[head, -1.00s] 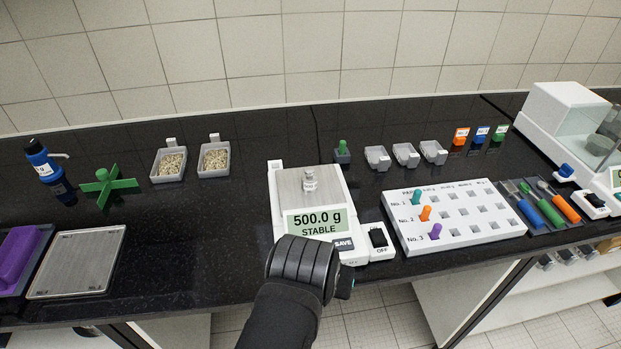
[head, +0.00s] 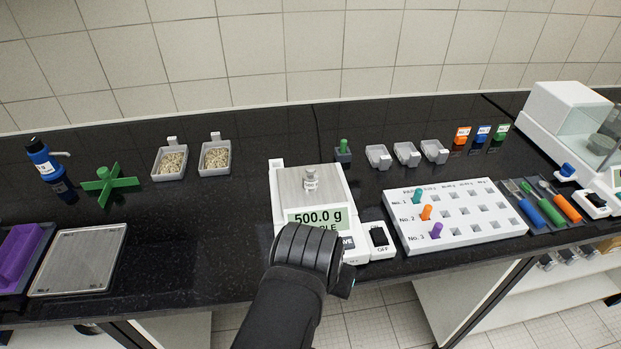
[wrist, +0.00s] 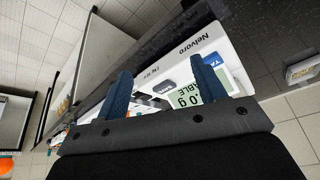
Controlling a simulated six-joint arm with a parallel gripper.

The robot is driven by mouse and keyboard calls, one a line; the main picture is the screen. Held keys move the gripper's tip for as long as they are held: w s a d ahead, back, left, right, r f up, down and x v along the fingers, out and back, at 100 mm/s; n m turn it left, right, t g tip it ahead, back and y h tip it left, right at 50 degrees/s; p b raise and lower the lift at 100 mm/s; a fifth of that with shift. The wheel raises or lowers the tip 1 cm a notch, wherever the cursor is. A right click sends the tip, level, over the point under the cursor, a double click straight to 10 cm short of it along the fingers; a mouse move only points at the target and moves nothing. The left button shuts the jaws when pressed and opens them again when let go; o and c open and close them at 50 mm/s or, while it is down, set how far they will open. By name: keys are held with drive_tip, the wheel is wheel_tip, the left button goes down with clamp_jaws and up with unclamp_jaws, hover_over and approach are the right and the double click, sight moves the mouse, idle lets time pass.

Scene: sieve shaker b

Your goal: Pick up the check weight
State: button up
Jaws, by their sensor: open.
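The check weight (head: 310,180) is a small silver knobbed cylinder. It stands upright on the steel pan of the white balance (head: 294,206) in the head view. The balance display reads 500.0 g, and its lower line is partly hidden by my arm. My gripper shows in the wrist view (wrist: 162,90) with two blue fingers spread apart and nothing between them. The balance's front and display (wrist: 192,93) lie beyond the fingers there. In the head view my wrist covers the balance's front edge and the fingers are hidden. The weight does not show in the wrist view.
A white peg board (head: 455,236) with coloured pegs and a switch box (head: 377,238) stand right of the balance. Two sample trays (head: 214,158), a green cross (head: 108,184) and a flat metal plate (head: 78,260) are to the left. The counter between plate and balance is clear.

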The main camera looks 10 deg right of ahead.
drive_tip(key=m+g+y, duration=0.1)
drive_tip(key=m+g, duration=0.1)
drive_tip(key=m, duration=0.1)
wheel_tip(320, 180, up, 16)
drive_tip(key=m+g, duration=0.2)
drive_tip(key=m, duration=0.7)
hover_over(310, 168)
drive_tip(key=shift+y, duration=0.4)
drive_tip(key=f, duration=1.2)
drive_tip(key=shift+s+a+f, duration=0.1)
drive_tip(key=shift+a, duration=0.1)
drive_tip(key=f, duration=0.5)
drive_tip(key=shift+d, duration=0.25)
clamp_jaws()
